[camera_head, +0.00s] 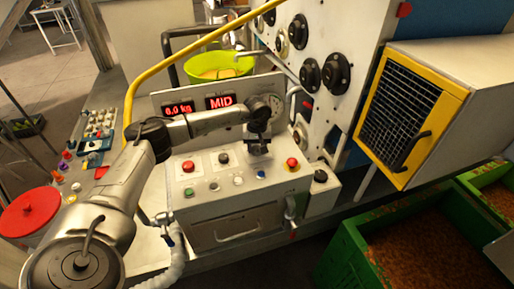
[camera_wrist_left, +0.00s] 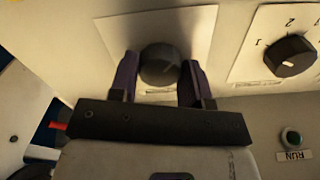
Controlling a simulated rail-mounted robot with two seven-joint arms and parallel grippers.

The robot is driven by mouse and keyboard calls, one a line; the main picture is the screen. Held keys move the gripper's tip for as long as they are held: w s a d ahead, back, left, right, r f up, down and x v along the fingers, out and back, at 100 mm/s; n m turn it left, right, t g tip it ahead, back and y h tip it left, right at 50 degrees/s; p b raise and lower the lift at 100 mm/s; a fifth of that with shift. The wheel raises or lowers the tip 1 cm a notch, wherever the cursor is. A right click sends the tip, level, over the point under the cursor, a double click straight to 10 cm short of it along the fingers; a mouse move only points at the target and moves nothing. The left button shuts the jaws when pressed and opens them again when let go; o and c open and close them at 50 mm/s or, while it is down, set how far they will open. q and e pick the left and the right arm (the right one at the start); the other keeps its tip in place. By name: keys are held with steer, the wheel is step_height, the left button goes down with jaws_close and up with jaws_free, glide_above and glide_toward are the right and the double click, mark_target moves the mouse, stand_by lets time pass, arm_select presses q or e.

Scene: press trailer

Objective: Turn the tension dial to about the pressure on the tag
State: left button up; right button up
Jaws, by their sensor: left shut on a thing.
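In the head view my left gripper (camera_head: 257,148) points down at the grey control panel and hides the dial. Two red-lit displays stand behind the panel: one reads about "6.0 kg" (camera_head: 178,109) and the other reads "MID" (camera_head: 220,101). A round gauge (camera_head: 272,104) is partly behind my arm. I cannot make out a separate tag. My right gripper is out of view.
Red buttons (camera_head: 188,166) (camera_head: 292,162) stand on the panel. A yellow rail (camera_head: 160,66) rises behind my arm. Green crates (camera_head: 345,250) stand at right.

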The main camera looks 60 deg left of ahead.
mark_target(257, 148)
arm_select(q)
steer(key=shift+r+m, duration=0.1)
steer(key=shift+m, duration=0.5)
steer(key=o, duration=0.9)
step_height(257, 148, up, 14)
steer(key=shift+f, duration=0.15)
stand_by(0.3)
stand_by(0.6)
